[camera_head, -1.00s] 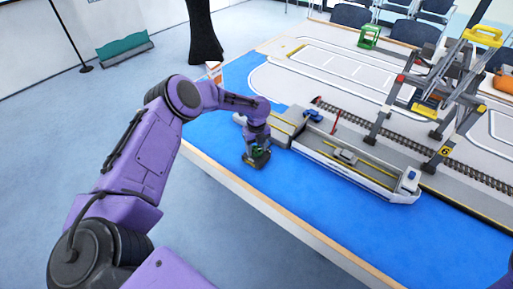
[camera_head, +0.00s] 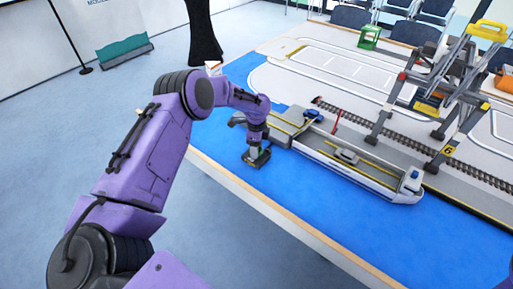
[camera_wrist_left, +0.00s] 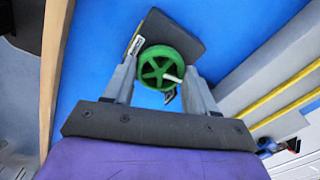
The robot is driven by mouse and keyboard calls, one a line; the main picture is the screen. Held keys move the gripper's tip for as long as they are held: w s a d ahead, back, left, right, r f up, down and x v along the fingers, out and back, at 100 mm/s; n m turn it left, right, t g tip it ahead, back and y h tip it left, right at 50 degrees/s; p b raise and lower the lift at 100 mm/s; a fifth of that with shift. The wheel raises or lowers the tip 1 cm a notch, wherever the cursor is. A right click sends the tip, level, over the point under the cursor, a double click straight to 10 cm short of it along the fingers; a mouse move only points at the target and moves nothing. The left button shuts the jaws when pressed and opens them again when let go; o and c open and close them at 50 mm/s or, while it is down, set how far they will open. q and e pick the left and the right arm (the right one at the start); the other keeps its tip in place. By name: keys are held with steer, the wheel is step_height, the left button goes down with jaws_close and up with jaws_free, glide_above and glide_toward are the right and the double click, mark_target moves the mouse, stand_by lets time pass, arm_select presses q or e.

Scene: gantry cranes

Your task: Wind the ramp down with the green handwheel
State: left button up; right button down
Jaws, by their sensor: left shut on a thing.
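The green handwheel (camera_wrist_left: 168,68) shows in the left wrist view, with spokes and a pale crank knob, on a dark grey base (camera_wrist_left: 188,34). My left gripper (camera_wrist_left: 160,70) has its fingers on either side of the wheel and is shut on it. In the head view my left gripper (camera_head: 257,150) points down at the dark base on the blue table area, and hides most of the wheel. A grey deck with yellow lines (camera_head: 287,126), which may include the ramp, lies just right of the gripper; the ramp's tilt cannot be told. My right gripper is out of view.
A long grey ship (camera_head: 362,170) with small vehicles lies right of the deck. A gantry crane (camera_head: 440,95) stands over rails behind it. The wooden table edge (camera_head: 270,207) runs in front. The blue surface before the ship is clear.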

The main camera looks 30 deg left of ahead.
arm_select(q)
steer(key=n, duration=0.4)
steer(key=shift+n, duration=0.3)
steer(key=n, duration=1.2)
steer(key=shift+a+n, duration=0.1)
steer(key=shift+n, duration=0.2)
steer(key=n, duration=0.4)
steer(key=shift+n, duration=0.3)
steer(key=n, duration=0.3)
steer(key=shift+n, duration=0.3)
steer(key=n, duration=0.4)
steer(key=shift+n+p, duration=0.3)
steer(key=shift+n, duration=1.7)
